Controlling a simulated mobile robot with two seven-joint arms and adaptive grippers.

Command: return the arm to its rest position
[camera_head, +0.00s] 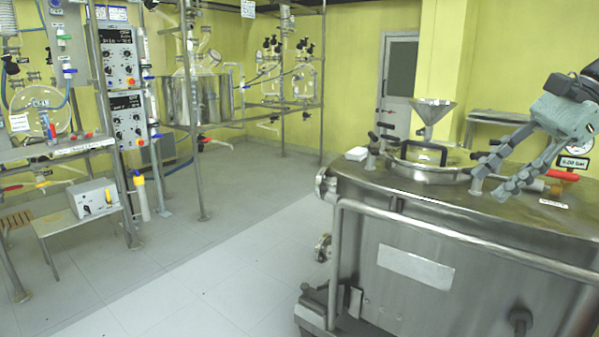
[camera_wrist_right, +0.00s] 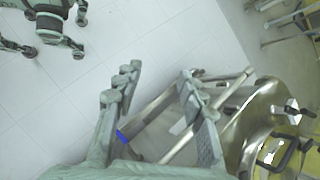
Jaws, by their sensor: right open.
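My right gripper (camera_head: 487,182) reaches in from the right in the head view, above the top of a large steel vessel (camera_head: 400,265). Its two fingers are spread apart with nothing between them. In the right wrist view the same gripper (camera_wrist_right: 158,85) shows its fingers apart, with the white floor, the vessel's rail and part of its side below. My left gripper is not in the head view.

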